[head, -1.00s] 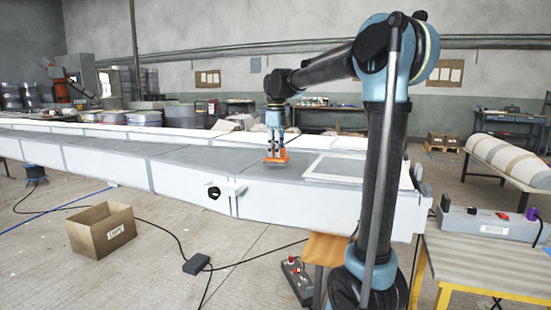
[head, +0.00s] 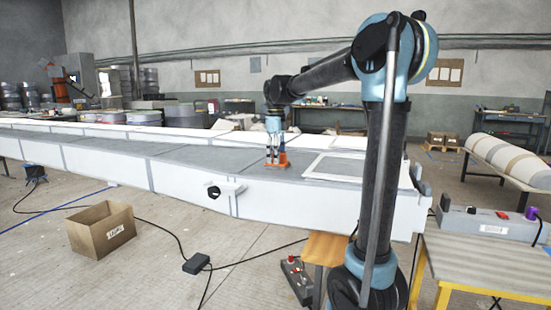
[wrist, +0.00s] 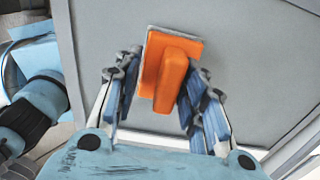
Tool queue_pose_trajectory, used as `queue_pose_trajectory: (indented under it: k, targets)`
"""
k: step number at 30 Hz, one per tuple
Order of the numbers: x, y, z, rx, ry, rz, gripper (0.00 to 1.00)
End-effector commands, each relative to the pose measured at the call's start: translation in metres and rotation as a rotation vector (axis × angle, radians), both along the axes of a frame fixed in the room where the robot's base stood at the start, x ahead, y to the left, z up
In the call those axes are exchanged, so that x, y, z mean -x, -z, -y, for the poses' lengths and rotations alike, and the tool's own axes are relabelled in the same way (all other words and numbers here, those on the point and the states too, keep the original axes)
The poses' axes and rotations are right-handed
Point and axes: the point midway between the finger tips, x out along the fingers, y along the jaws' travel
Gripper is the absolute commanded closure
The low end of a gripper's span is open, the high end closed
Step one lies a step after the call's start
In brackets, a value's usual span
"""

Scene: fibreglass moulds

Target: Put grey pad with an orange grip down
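The grey pad with an orange grip (wrist: 172,75) shows in the wrist view as an orange block with a thin grey edge. In the head view the pad (head: 277,164) appears to rest on the grey top of the long white-sided mould (head: 185,180), left of a white-framed panel. My gripper (head: 275,158) points straight down over it. In the wrist view my gripper (wrist: 168,72) has its fingers spread on both sides of the orange grip, with a visible gap on the left. The right finger overlaps the grip's edge, so contact there is unclear.
The white-framed panel (head: 338,166) lies right of the pad on the mould. A cardboard box (head: 102,230) and a black cable box (head: 197,263) are on the floor in front. A striped table (head: 490,265) stands at the right. The mould top left of the pad is clear.

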Motion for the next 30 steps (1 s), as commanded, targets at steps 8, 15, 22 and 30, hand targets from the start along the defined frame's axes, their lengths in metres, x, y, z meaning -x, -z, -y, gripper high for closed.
queue_pose_trajectory:
  k: [8,15,22,30]
  targets:
    - [0.000,-0.033,-0.001,0.000,-0.001,0.000,0.62]
    - [0.000,-0.078,-0.001,0.000,-0.002,0.000,0.62]
    - [0.000,-0.109,-0.001,0.000,-0.002,0.000,0.62]
    - [0.000,-0.120,-0.001,0.000,-0.002,0.000,0.62]
